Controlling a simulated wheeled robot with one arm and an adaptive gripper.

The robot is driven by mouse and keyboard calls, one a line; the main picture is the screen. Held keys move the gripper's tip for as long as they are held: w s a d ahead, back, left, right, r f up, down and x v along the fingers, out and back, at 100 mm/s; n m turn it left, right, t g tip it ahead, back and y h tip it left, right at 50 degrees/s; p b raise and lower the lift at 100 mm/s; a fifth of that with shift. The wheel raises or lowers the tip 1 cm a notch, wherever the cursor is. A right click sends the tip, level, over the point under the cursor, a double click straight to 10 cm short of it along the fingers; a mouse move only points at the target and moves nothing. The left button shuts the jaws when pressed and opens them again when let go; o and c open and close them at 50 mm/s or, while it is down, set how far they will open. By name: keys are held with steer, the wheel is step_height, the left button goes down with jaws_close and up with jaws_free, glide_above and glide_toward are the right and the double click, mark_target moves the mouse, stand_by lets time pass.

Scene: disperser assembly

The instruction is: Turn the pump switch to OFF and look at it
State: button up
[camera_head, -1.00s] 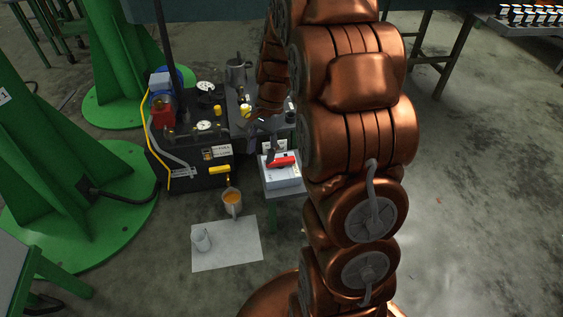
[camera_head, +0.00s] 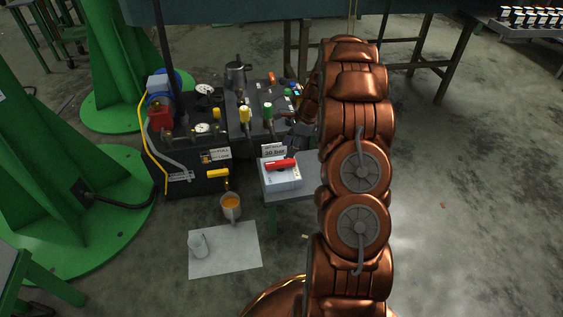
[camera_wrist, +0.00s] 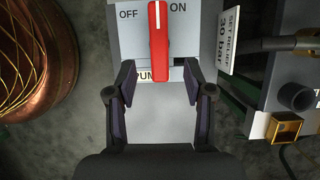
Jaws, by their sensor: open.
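The pump switch is a red handle (camera_head: 281,164) on a pale box (camera_head: 284,181) on a small grey stand. In the wrist view the red handle (camera_wrist: 159,42) stands nearly upright in the picture, between the printed words OFF on the left and ON on the right. A partly hidden label starting "PUM" is below it. My gripper (camera_wrist: 158,85) is open and empty. Its two fingertips are spread either side of the handle's lower end, and I cannot tell their distance from the box. In the head view my arm hides most of the gripper.
A sign reading 30 bar (camera_head: 274,151) stands behind the box. The dark pump unit (camera_head: 200,180) with gauges and hoses is on the left. A cup of orange liquid (camera_head: 231,206) and a white sheet (camera_head: 225,252) are in front. A copper vessel (camera_wrist: 35,60) is at the wrist view's left.

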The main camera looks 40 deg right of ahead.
mark_target(281, 161)
steer(key=b+x, duration=0.2)
steer(key=x, duration=0.5)
jaws_close()
stand_by(0.4)
